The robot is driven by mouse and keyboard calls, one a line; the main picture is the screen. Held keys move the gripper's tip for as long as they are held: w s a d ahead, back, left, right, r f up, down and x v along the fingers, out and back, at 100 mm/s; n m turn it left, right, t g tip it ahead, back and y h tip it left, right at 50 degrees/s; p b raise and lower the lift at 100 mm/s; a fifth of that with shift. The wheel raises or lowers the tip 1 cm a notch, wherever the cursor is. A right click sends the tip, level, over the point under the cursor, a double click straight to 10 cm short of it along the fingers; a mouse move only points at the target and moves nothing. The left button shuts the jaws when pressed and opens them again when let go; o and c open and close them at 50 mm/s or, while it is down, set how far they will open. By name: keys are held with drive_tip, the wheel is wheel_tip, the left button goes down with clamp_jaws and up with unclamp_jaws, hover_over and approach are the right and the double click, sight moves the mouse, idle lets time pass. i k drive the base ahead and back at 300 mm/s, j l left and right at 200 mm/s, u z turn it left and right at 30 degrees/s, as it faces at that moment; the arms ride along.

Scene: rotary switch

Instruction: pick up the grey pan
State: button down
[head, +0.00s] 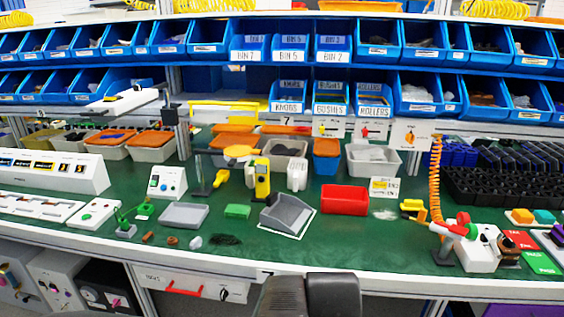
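A grey, open-fronted pan (287,213) with a sloping floor sits on the green bench top near the front, right of centre, on a white-edged patch. A flat, shallow grey tray (183,215) lies further left on the same bench. Nothing touches the pan from above. Dark parts of my own body show at the bottom edge, in front of the bench. I cannot make out my gripper's fingers in this view.
A red bin (344,200) stands right of the pan, and a green block (237,211) lies to its left. A yellow handheld device (262,179) stands behind it. The green bench top (330,240) is clear in front and to the right.

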sight(287, 214)
drive_tip(key=i+j+u, duration=0.2)
drive_tip(key=i+j, duration=1)
